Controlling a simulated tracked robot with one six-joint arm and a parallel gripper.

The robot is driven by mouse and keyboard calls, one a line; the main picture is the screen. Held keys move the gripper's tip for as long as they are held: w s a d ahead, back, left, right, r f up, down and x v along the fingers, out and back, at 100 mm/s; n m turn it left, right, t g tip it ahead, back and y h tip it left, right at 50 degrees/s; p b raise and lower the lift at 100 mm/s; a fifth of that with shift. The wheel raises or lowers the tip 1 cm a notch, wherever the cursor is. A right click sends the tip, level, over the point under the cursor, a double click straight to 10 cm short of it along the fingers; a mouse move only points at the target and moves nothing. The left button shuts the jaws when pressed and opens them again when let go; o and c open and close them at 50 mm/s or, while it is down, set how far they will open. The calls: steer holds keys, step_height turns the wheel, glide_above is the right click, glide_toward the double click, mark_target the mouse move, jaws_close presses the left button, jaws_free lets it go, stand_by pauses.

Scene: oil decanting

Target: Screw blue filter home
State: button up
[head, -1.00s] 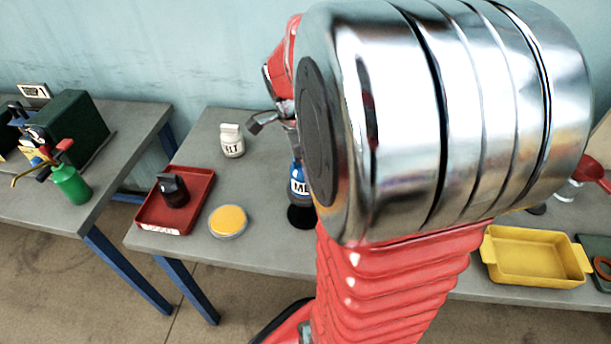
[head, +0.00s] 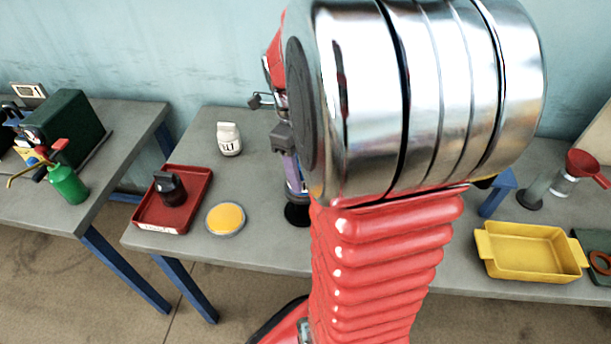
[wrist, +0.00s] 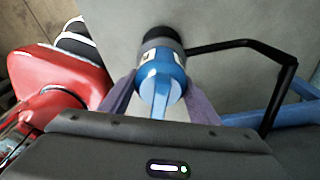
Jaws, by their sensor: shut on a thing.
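The blue filter (wrist: 163,75) stands between the two purple fingers of my gripper (wrist: 160,100) in the wrist view, with a pale label on its side. My gripper is shut on it. The filter's far end meets a dark round mount (wrist: 163,38); I cannot tell how far it is threaded in. In the head view my gripper (head: 292,178) is over the filter, mostly hiding it. A black round base (head: 298,215) shows beneath on the grey table.
A black bent bar (wrist: 250,44) runs beside the filter in the wrist view. A red tray (head: 195,205) with a black container, a yellow-topped dish (head: 226,218) and a white bottle (head: 229,139) stand left. A yellow tray (head: 532,252) and blue bracket (head: 496,196) stand right.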

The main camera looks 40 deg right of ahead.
steer(key=shift+f, duration=0.15)
steer(key=o, duration=1.4)
steer(key=shift+c, duration=0.2)
steer(key=shift+r, duration=3.15)
